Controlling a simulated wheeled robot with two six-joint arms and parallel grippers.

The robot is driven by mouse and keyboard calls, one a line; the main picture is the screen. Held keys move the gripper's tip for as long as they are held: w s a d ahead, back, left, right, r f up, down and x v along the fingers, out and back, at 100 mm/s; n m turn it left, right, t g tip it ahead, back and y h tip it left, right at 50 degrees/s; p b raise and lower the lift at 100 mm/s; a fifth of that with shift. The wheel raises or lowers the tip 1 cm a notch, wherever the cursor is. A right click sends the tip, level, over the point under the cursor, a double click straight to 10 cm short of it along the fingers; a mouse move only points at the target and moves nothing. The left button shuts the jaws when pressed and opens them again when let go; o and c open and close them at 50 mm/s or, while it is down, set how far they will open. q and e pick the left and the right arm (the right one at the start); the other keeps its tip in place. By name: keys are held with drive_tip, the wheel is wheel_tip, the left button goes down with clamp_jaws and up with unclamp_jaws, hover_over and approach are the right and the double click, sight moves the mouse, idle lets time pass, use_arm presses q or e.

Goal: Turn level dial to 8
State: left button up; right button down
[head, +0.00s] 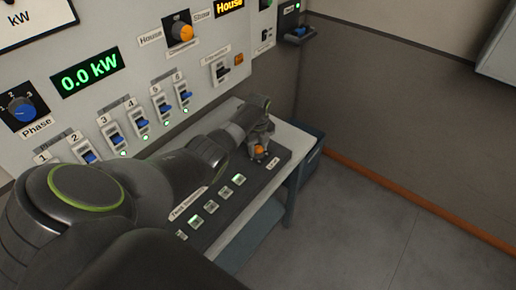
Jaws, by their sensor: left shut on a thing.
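The level dial (260,149) is a small orange knob at the far right end of the dark console (222,214) on the white table. A small white label (273,163) lies beside it. My left gripper (260,143) points down over the dial and is shut on it. The gripper covers most of the dial and its surroundings, so the dial's scale and pointer setting cannot be read. My right gripper is not in view.
Lit buttons (225,193) run along the console. The wall panel behind has a row of blue switches (139,122), a blue phase knob (22,108), an orange-tipped changeover knob (183,32) and a 0.0 kW display (89,73). Open floor (370,225) lies to the right.

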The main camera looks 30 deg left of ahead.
sight(258, 149)
use_arm(q)
drive_tip(key=shift+m, duration=2)
drive_tip(key=o, duration=1)
drive_tip(key=shift+r, duration=0.55)
wheel_tip(258, 149, up, 16)
drive_tip(key=shift+r+b, duration=0.15)
drive_tip(key=shift+b, duration=1.1)
